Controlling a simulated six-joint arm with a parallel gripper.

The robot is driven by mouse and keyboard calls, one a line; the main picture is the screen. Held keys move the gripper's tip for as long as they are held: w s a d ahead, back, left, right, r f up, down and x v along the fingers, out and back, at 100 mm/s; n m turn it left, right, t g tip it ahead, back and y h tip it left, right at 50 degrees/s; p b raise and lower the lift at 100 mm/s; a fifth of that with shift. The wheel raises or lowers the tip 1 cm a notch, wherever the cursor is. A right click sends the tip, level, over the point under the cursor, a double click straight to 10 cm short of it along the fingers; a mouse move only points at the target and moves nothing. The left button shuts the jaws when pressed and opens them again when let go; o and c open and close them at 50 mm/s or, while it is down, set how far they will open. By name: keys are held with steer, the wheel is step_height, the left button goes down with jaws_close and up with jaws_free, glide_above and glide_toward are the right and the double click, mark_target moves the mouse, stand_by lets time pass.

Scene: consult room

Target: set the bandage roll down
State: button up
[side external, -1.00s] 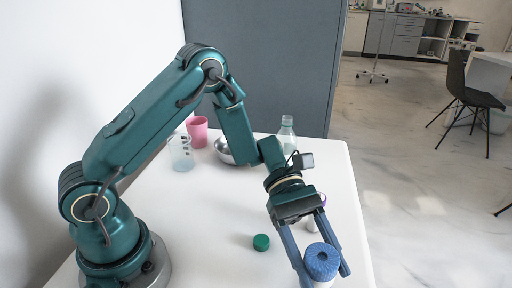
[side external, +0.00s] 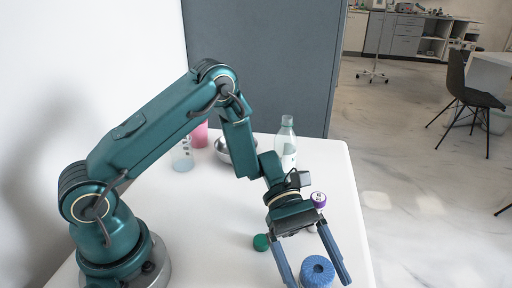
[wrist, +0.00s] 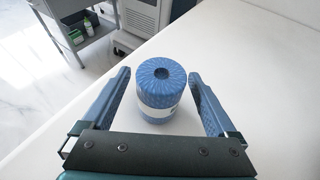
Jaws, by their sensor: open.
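The bandage roll (side external: 317,271) is blue with a hole in its top, and stands upright on the white table near its front edge in the side view. In the wrist view the bandage roll (wrist: 161,88) shows a pale band low on its side and rests on the white surface. My gripper (side external: 318,283) is open, with one finger on each side of the roll. In the wrist view my gripper (wrist: 160,78) shows a gap between each finger and the roll.
A green cap (side external: 261,242) lies left of my gripper. A purple-topped item (side external: 318,199) stands behind it. A clear bottle (side external: 286,145), a metal bowl (side external: 222,150), a pink cup (side external: 200,134) and a clear beaker (side external: 182,155) stand farther back. The white table (side external: 205,215) is bare in its middle.

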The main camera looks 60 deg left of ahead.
steer(key=shift+r, duration=0.1)
steer(key=v, duration=1.1)
steer(key=shift+a, duration=0.1)
steer(key=s+a+r+m+t+y, duration=0.6)
steer(key=s+r+m+t+y, duration=0.2)
steer(key=s+m+y, duration=0.3)
steer(key=m+y, duration=0.2)
steer(key=m, duration=0.2)
steer(key=shift+s+a+r+t, duration=0.2)
steer(key=shift+s+r+t, duration=0.1)
steer(key=shift+r+t, duration=0.1)
